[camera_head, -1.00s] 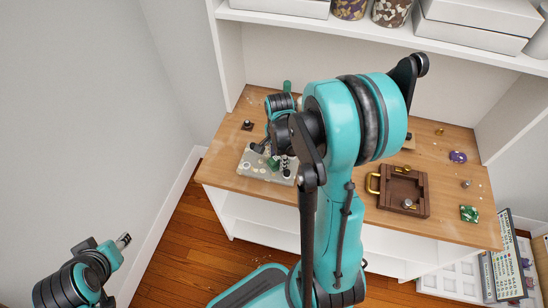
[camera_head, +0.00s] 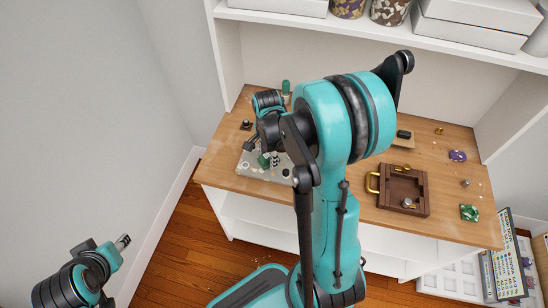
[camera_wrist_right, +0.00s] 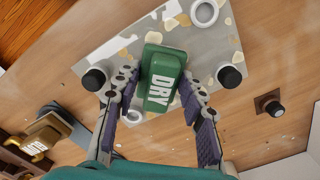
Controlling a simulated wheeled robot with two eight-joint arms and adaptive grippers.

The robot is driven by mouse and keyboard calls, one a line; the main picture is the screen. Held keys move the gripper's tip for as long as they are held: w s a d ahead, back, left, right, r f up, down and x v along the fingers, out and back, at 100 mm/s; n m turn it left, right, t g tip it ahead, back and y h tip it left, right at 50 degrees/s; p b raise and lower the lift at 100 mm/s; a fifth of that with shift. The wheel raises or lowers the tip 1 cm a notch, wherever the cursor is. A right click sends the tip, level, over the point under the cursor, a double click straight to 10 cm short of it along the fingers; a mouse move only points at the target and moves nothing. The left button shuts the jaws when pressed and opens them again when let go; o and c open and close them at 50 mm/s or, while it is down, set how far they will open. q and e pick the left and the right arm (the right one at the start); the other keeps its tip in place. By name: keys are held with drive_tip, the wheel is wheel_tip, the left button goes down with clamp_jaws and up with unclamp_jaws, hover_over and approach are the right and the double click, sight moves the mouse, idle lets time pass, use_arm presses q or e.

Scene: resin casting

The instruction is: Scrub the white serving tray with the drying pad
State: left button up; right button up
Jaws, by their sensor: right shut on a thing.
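The white serving tray (camera_head: 283,175) is pale with speckled chips and lies flat on the left of the wooden worktop. It also fills the top of the right wrist view (camera_wrist_right: 208,50). My right gripper (camera_head: 264,150) is over the tray, its fingers closed on the sides of the drying pad (camera_head: 263,160). In the right wrist view the pad (camera_wrist_right: 168,62) is a green block marked DRY, over the tray's surface; contact is unclear. My left gripper (camera_head: 123,241) is away at lower left, off the worktop; its jaw opening is too small to judge.
A dark wooden tray with gold handles (camera_head: 380,205) stands right of my right arm. A green block (camera_head: 469,212) and a purple piece (camera_head: 457,155) lie farther right. A green bottle (camera_head: 286,87) stands behind, and a small dark square item (camera_head: 246,125) lies behind the white tray.

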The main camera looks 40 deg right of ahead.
drive_tip(key=shift+w+a+f, duration=0.1)
drive_tip(key=shift+w+a, duration=1)
drive_tip(key=shift+w, duration=0.3)
drive_tip(key=shift+d, duration=0.1)
drive_tip(key=shift+s+d, duration=1.05)
drive_tip(key=shift+s, duration=0.3)
drive_tip(key=shift+s+d, duration=1)
drive_tip(key=shift+s, duration=0.15)
